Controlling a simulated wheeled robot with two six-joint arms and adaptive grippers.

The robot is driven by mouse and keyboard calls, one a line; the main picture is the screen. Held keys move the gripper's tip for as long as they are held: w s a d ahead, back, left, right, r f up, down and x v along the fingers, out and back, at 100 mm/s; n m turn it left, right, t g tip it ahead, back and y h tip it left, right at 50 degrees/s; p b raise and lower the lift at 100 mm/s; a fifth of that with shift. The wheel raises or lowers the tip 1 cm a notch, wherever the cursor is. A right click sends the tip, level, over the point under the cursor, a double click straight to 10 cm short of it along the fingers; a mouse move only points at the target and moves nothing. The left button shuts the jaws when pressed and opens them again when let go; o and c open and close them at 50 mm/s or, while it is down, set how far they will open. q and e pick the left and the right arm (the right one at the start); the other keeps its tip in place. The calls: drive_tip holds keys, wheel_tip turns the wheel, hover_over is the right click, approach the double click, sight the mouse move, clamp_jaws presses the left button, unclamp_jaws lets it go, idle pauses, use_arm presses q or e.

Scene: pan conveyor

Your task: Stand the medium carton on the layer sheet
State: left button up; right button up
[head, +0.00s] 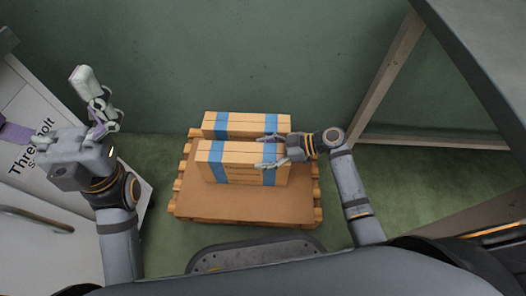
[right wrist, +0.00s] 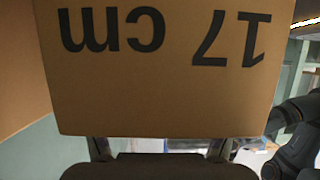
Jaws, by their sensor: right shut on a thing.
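A long tan carton with two blue bands (head: 228,165) is upright over the brown layer sheet (head: 222,206) on the pallet. My right gripper (head: 268,151) is shut on its right end, one finger behind and one in front. I cannot tell whether its base touches the sheet. In the right wrist view the carton face (right wrist: 160,95) fills the middle, with "17 cm" upside down; the fingertips are hidden. I cannot tell from its size alone that it is the medium one. My left gripper (head: 50,106) is raised at the left, fingers spread, empty.
A similar blue-banded carton (head: 250,120) stands close behind, along the pallet's back edge. The wooden pallet (head: 180,192) sits on green floor. The sheet's front strip is bare.

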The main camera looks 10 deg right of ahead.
drive_tip(key=shift+f+b, duration=0.35)
drive_tip(key=shift+b, duration=0.05)
drive_tip(key=o, duration=1.8)
drive_tip(key=shift+c, duration=0.2)
drive_tip(key=shift+o, duration=0.5)
drive_tip(key=shift+f, duration=0.1)
wheel_tip(320, 180, up, 10)
drive_tip(key=shift+r, duration=0.15)
